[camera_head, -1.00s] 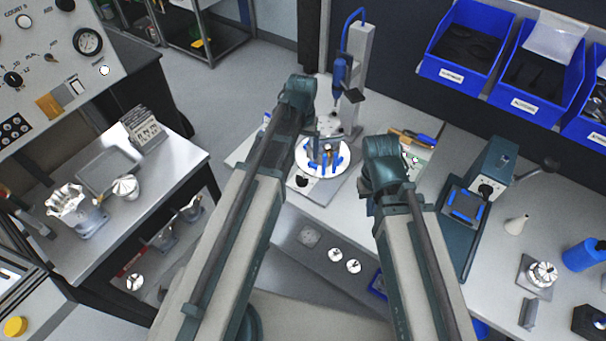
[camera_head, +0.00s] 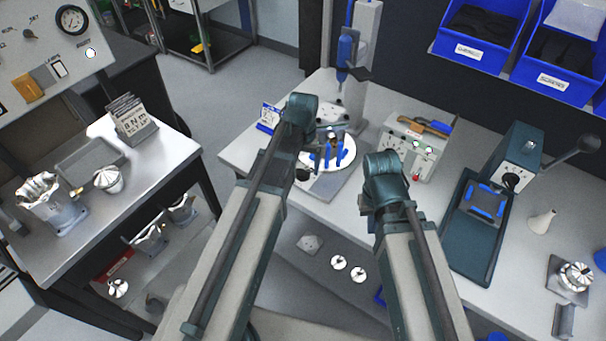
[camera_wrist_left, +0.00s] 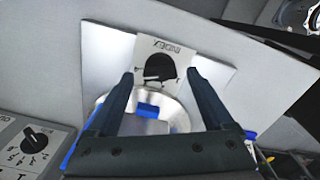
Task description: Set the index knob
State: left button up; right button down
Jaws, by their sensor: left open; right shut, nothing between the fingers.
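The black index knob (camera_wrist_left: 153,70) sits on a pale plate lettered INDEX, upside down in the left wrist view, with a light pointer mark. The knob is on the fixture base beside a round metal plate (camera_wrist_left: 172,112) with blue blocks. In the head view the round plate (camera_head: 343,165) shows behind my left arm, and a dark knob (camera_head: 302,174) partly shows beside it. My left gripper (camera_wrist_left: 160,76) is open, one finger on each side of the knob in view; contact is unclear. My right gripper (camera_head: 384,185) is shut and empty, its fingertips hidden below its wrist.
A control box (camera_head: 410,150) with a red button and tools on top stands behind the right gripper. A teal press (camera_head: 490,195) stands at right. A blue drill (camera_head: 346,52) on a column rises behind the fixture. A second numbered dial (camera_wrist_left: 35,140) is at lower left.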

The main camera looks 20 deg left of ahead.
pick_arm(q)
jog(key=shift+f, duration=0.4)
pick_arm(e)
jog(key=shift+f, duration=0.4)
pick_arm(q)
grip_shut()
jog(key=shift+n, duration=0.3)
jog(key=n, duration=0.3)
jog(key=shift+n, duration=2.7)
